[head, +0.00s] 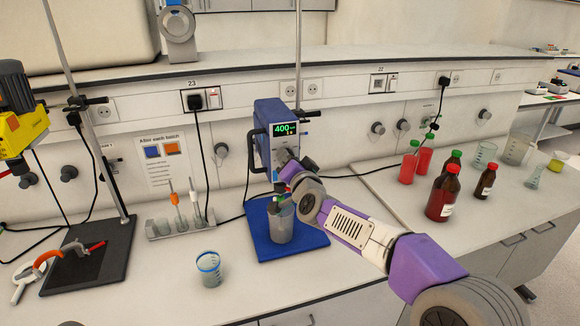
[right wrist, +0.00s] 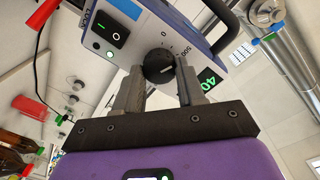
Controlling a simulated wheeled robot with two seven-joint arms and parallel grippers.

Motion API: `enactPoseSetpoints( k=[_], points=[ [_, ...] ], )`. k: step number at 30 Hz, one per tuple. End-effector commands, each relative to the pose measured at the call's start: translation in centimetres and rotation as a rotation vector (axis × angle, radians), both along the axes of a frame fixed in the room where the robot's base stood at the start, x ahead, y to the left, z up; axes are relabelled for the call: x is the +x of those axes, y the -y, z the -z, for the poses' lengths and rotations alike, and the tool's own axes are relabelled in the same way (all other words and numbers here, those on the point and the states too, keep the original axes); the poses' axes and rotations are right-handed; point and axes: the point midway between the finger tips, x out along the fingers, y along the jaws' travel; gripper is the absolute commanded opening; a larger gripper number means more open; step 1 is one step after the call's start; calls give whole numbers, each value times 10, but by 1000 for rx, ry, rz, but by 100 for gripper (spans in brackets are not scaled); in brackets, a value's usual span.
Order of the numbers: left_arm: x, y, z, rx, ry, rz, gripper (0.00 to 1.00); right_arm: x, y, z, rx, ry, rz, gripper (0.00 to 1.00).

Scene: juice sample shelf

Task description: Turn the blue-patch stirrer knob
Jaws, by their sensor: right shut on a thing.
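The blue stirrer (head: 270,120) hangs on a tall stand above a blue mat (head: 262,243), and its green display reads 400. In the right wrist view, the stirrer's front (right wrist: 130,28) shows a black round knob (right wrist: 158,66) with a white pointer mark. My right gripper (right wrist: 158,80) has its fingers on both sides of the knob and is shut on it. In the head view my right gripper (head: 284,163) is at the stirrer's front and hides the knob. My left gripper is not in view.
A yellow stirrer (head: 24,128) on a stand rises over a black base (head: 75,275) at left. A rack (head: 172,228) of tools and a small beaker (head: 209,268) stand left of the mat.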

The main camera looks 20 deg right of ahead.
Motion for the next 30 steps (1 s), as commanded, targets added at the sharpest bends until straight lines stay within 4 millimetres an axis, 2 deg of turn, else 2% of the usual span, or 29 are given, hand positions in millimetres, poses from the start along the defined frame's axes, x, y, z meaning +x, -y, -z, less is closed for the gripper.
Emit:
enactPoseSetpoints(
  k=[9,25,26,30],
  points=[
    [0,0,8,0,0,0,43,0,0,1,112,-4,-1,9],
    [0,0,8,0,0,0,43,0,0,0,131,-5,-1,9],
    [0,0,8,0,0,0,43,0,0,0,131,-5,-1,44],
    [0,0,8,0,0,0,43,0,0,0,131,-5,-1,65]
  ],
)
